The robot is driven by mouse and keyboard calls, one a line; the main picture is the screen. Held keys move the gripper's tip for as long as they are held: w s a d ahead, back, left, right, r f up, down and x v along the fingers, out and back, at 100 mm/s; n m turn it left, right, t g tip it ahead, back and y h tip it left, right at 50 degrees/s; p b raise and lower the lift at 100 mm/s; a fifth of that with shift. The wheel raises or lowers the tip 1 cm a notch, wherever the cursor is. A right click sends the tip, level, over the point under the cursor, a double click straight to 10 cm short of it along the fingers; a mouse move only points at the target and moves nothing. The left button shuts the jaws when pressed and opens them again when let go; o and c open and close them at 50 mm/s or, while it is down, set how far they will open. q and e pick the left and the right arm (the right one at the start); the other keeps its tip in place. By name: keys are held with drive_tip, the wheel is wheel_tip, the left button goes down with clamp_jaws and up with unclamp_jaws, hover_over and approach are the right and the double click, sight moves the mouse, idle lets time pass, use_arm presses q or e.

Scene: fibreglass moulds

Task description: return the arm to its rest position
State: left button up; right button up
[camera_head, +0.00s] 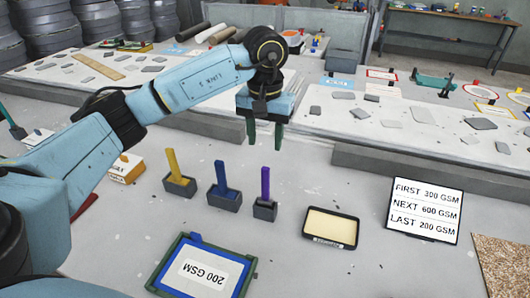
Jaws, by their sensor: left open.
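My left arm (195,82) reaches in from the left, bends at a dark joint and ends above the grey worktop. My left gripper (264,135) points down with its two green fingers apart and nothing between them. It hangs beyond the three upright coloured handles, near the edge of the raised slab behind. My right gripper is not in view.
Yellow (173,163), blue (220,175) and purple (265,183) handles stand in dark holders. Nearby are a cream-filled tray (331,226), a "200 GSM" panel (203,268) and an order sign (424,209). Raised slabs (350,120) bear scattered grey pieces. Worktop between tray and sign is clear.

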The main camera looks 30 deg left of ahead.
use_arm(q)
drive_tip(key=shift+r, duration=0.45)
